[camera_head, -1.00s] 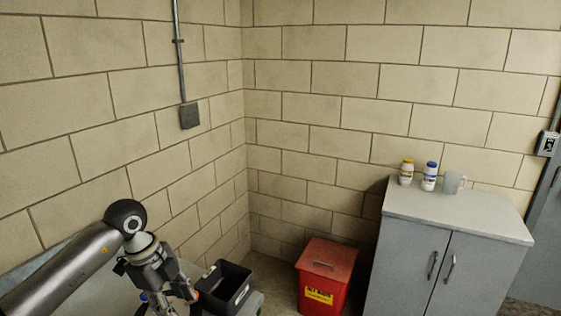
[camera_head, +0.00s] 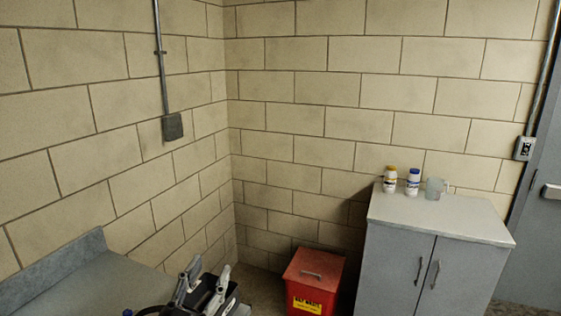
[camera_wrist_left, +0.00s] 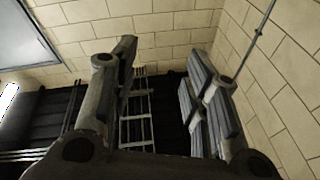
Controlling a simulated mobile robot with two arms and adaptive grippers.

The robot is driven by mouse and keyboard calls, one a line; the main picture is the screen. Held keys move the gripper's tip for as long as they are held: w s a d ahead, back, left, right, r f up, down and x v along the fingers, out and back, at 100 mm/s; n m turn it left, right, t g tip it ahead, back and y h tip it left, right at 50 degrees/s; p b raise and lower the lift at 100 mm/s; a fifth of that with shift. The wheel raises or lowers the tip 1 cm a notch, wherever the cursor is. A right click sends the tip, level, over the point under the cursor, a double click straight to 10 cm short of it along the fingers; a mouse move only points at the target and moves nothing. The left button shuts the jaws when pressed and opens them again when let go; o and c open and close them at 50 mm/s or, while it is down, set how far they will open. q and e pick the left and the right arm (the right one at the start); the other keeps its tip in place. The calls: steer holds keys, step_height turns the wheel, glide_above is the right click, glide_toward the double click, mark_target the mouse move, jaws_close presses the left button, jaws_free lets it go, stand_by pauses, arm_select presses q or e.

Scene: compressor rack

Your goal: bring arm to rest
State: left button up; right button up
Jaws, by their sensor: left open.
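My right gripper is in neither view.
A grey counter (camera_head: 85,285) runs along the left wall. A red lidded bin (camera_head: 314,280) stands on the floor near the corner. A grey cabinet (camera_head: 440,217) at right carries two white bottles (camera_head: 390,182) (camera_head: 412,184) and a translucent mug (camera_head: 434,189).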

arm_select(q)
steer(key=s+a+f+n+g+y, duration=0.3)
steer(key=s+a+f+g+y, duration=0.15)
steer(key=f, duration=0.45)
steer(key=s+a+f+n+g+y, duration=0.25)
steer(key=s+a+f+g, duration=0.2)
steer(key=f, duration=0.45)
steer(key=s+d+f+m+g+h, duration=0.1)
steer(key=s+f+g, duration=0.4)
steer(key=s, duration=0.4)
steer(key=s+d+f+m+g, duration=0.1)
steer(key=s+d+f+g, duration=0.15)
steer(key=s+f, duration=0.6)
step_height(320, 180, down, 24)
steer(key=s+r+g+b, duration=0.1)
steer(key=s+g, duration=0.1)
steer(key=s+a+f, duration=0.2)
steer(key=s+f, duration=0.6)
steer(key=f, duration=0.1)
steer(key=s+a+f+b, duration=0.1)
steer(key=s+a+f, duration=0.1)
steer(key=s+f, duration=0.7)
steer(key=shift+s+g, duration=0.15)
steer(key=shift+g, duration=0.3)
